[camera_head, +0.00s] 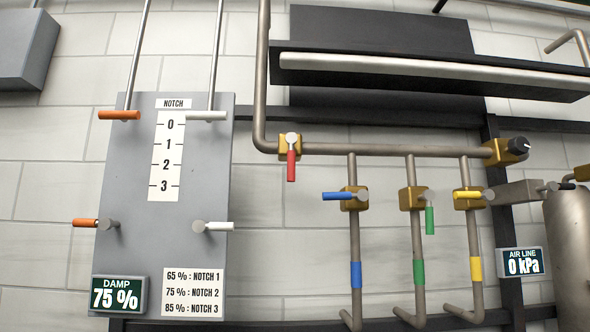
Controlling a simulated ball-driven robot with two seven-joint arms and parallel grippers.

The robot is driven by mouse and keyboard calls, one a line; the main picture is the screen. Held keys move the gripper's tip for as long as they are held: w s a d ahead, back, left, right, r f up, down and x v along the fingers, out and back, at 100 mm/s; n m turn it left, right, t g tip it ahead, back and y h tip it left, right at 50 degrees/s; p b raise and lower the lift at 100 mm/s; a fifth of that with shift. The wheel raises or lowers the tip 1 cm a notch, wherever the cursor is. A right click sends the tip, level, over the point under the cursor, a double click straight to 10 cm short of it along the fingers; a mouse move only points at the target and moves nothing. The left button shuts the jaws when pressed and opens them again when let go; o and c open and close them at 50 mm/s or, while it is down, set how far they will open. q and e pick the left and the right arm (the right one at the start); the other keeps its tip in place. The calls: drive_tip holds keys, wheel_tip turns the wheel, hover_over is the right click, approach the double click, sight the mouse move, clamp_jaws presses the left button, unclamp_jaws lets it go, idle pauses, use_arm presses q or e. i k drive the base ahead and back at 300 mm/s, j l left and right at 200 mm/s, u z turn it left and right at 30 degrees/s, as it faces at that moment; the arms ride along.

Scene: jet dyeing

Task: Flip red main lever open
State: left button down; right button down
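The red main lever (291,165) hangs straight down from a brass valve (289,147) at the left end of the horizontal pipe. It stands crosswise to that pipe. Neither of my grippers shows in the head view, and nothing touches the lever.
Below the pipe are a blue lever (337,196) and a yellow lever (474,195), both horizontal, and a green lever (430,220) pointing down. A notch panel (130,180) stands left. The air line display (522,262) reads 0 kPa. A dark shelf (430,75) juts out above.

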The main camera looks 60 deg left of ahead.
sight(291, 163)
drive_tip(key=u, duration=1.95)
drive_tip(key=i, duration=0.05)
